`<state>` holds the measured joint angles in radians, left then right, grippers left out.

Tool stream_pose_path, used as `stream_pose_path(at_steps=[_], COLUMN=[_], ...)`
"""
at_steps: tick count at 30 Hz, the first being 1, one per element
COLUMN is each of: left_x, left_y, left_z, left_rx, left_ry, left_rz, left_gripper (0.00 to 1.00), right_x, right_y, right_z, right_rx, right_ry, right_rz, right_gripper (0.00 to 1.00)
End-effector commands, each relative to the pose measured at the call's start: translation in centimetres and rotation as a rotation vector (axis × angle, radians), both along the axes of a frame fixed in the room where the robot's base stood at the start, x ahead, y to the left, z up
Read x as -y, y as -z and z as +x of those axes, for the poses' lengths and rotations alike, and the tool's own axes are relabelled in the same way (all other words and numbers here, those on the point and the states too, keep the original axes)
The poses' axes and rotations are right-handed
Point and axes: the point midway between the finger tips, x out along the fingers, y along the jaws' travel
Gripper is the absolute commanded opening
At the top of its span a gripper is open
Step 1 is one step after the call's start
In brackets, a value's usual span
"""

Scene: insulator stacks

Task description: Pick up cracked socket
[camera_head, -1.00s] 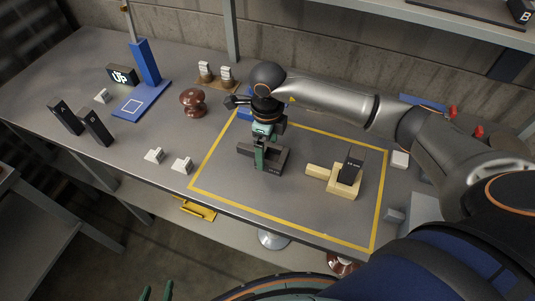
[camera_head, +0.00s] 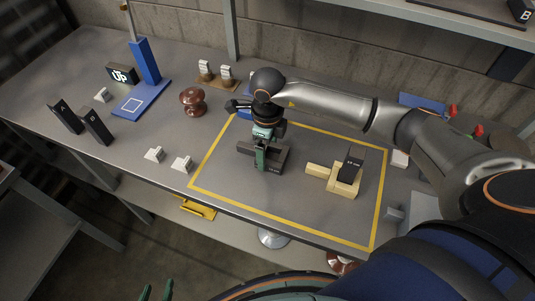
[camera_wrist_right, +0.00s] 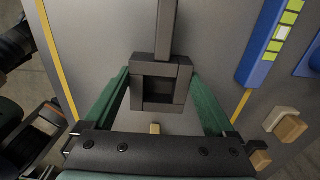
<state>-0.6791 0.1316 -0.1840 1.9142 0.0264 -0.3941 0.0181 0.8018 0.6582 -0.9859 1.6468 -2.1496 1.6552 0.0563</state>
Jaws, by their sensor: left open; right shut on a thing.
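A dark grey piece (camera_head: 273,163) with a square hollow frame and a straight bar lies inside the yellow outline on the table. My right gripper (camera_head: 261,160) points down over it and is shut on it. In the right wrist view the square frame (camera_wrist_right: 160,87) sits between the green fingers of the right gripper (camera_wrist_right: 160,82). I see no crack on it and cannot tell if it is the cracked socket. Small white pieces (camera_head: 154,155) lie left of the outline. My left gripper (camera_head: 157,292) is open and empty at the bottom edge, away from the table.
A tan piece (camera_head: 343,187) with a black block (camera_head: 350,166) stands to the right inside the yellow outline (camera_head: 280,222). A brown insulator (camera_head: 193,102), a blue stand (camera_head: 146,62) and black blocks (camera_head: 95,127) stand on the left. The outline's front part is clear.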

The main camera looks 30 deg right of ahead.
Motion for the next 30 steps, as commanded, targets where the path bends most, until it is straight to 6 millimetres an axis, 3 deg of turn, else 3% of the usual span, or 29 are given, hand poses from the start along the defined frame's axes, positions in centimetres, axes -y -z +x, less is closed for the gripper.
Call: stream_pose_path(at_steps=[1, 6, 17, 24, 30], left_x=[0.0, 0.0, 0.0, 0.0, 0.0], left_y=[0.0, 0.0, 0.0, 0.0, 0.2], left_z=[0.0, 0.0, 0.0, 0.0, 0.0], left_rx=[0.000, 0.000, 0.000, 0.000, 0.000], left_ry=[0.000, 0.000, 0.000, 0.000, 0.000], left_rz=[0.000, 0.000, 0.000, 0.000, 0.000], left_gripper=[0.57, 0.57, 0.57, 0.57, 0.57], right_x=[0.0, 0.0, 0.0, 0.0, -2.3], right_y=[-0.1, -0.1, -0.6, -3.5, -6.9], right_z=[0.0, 0.1, 0.1, 0.2, -2.0], right_rx=[0.001, 0.002, 0.005, 0.009, 0.008], right_ry=[0.000, 0.000, 0.000, -0.001, -0.006], right_rz=[0.000, 0.001, 0.002, 0.001, 0.003], right_gripper=[0.26, 0.07, 0.07, 0.07, 0.07])
